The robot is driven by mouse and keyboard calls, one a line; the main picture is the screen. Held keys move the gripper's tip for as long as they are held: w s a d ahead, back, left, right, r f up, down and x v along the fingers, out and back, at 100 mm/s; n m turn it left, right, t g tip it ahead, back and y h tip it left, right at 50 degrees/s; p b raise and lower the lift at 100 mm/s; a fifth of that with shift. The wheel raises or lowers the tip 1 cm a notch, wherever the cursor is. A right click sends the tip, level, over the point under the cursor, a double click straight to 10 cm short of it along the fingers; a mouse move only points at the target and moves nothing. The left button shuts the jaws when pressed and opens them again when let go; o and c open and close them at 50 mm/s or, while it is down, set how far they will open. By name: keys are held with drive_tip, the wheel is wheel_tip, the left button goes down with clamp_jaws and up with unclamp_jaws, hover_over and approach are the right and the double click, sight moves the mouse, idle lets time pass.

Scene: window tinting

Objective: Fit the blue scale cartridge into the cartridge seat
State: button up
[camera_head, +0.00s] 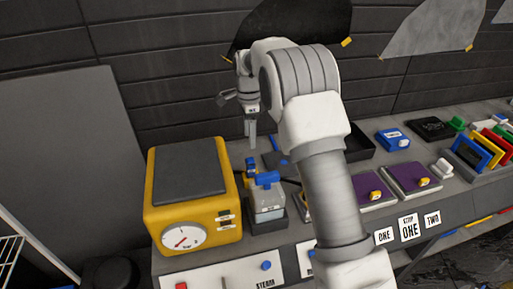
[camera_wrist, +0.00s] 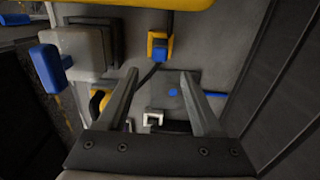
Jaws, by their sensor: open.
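A small blue block (camera_head: 251,165), which looks like the scale cartridge, is at the right side of the yellow steam unit (camera_head: 158,215). In the wrist view the blue block (camera_wrist: 158,48) sits at a yellow bracket (camera_wrist: 158,18) on the unit's side; I cannot tell whether it is fully in the seat. The seat itself is not clearly seen. My gripper (camera_head: 252,138) points down above the bench, higher than the block and apart from it. In the wrist view my gripper (camera_wrist: 160,82) is open, with nothing between its fingers.
A clear bottle (camera_head: 267,203) with a blue top stands close by, right of the steam unit. A small white piece (camera_wrist: 153,117) lies on the bench below my gripper. A labelled blue box (camera_head: 393,139) and purple pads (camera_head: 372,190) are further right. A dark wall is behind.

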drive_tip(key=s+d+r+n+t, duration=0.1)
drive_tip(key=s+d+r+n, duration=0.3)
drive_tip(key=s+r, duration=0.45)
drive_tip(key=s+d+r+n+t, duration=0.2)
drive_tip(key=s+d+r+n, duration=0.1)
drive_tip(key=s+r, duration=0.5)
drive_tip(key=s+d+n+t, duration=0.1)
drive_tip(key=s+n, duration=0.3)
drive_tip(key=s, duration=0.6)
drive_tip(key=s+d+n+t, duration=0.1)
drive_tip(key=s+d+n, duration=0.2)
drive_tip(key=s, duration=0.7)
drive_tip(key=shift+s+d+f+n+t, duration=0.15)
drive_tip(key=shift+s+d+n+t, duration=0.15)
drive_tip(key=shift+n, duration=0.6)
drive_tip(key=shift+a, duration=0.15)
